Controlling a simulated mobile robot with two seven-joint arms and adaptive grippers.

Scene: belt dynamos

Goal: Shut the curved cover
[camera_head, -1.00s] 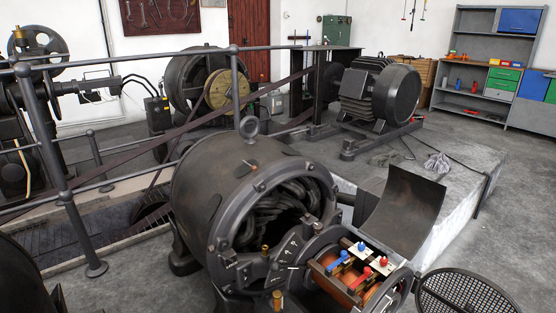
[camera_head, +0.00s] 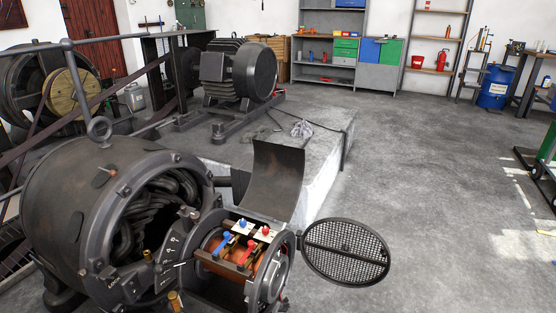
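The curved cover (camera_head: 267,184) is a dark, bent metal plate. It stands raised behind the open commutator housing of the dynamo (camera_head: 110,205), so the housing is uncovered. Inside the opening are a copper-coloured drum (camera_head: 214,245), blue-handled parts (camera_head: 225,243) and red-handled parts (camera_head: 250,250). A round mesh end cover (camera_head: 345,251) is swung out to the right of the housing. Neither of my grippers is in view.
A concrete plinth (camera_head: 325,165) with a dark motor (camera_head: 240,72) stands behind the cover. A metal railing (camera_head: 75,95) runs at the left. Grey floor (camera_head: 430,180) is clear to the right. Shelves (camera_head: 325,50) and a blue barrel (camera_head: 494,87) stand at the back.

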